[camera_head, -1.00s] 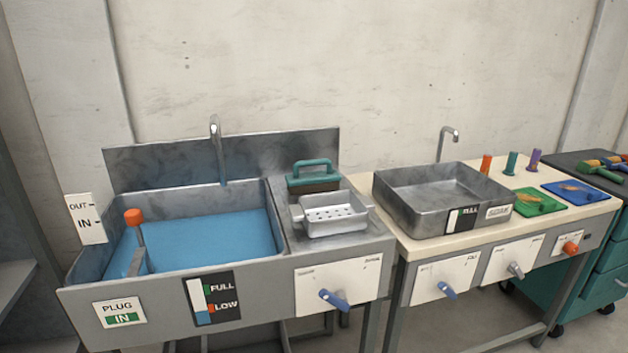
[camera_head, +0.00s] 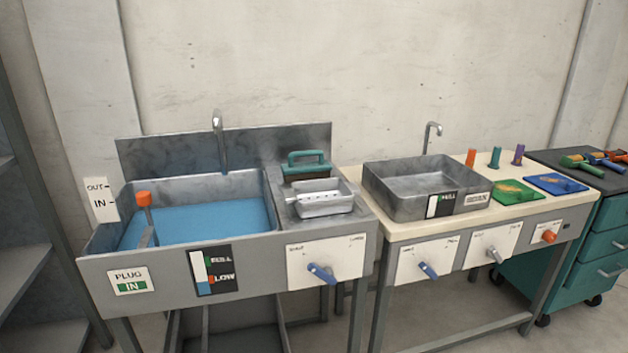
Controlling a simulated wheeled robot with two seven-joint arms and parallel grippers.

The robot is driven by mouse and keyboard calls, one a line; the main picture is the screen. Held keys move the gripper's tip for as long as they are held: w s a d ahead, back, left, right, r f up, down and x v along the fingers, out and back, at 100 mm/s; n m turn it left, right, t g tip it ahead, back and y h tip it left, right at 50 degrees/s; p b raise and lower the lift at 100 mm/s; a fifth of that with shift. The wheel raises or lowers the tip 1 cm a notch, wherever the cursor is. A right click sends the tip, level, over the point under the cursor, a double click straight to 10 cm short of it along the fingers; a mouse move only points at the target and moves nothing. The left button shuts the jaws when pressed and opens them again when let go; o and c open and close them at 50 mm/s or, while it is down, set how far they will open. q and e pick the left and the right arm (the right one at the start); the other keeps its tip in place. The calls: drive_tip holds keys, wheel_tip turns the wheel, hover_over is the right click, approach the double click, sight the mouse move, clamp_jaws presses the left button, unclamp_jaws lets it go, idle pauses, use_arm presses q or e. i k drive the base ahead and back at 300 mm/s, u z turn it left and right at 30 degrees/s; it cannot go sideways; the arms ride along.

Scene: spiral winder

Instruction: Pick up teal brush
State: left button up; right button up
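A teal-handled brush (camera_head: 306,158) with a brown block under its handle stands at the back of the sink's drainboard, behind a small grey tray. It is upright, and its lower part is partly hidden by the tray. Neither of my grippers shows in the head view.
A sink (camera_head: 260,258) of blue water with an orange-topped plug rod (camera_head: 144,199) is at left. The perforated tray (camera_head: 320,209) sits on its drainboard. A metal basin (camera_head: 408,207), green mat (camera_head: 515,192) and blue mat (camera_head: 556,183) are on the right table. A teal cabinet (camera_head: 612,240) stands far right.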

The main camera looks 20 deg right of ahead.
sight(292, 171)
drive_tip(key=z, duration=1.05)
drive_tip(key=i, duration=0.6)
drive_tip(key=u, duration=1.3)
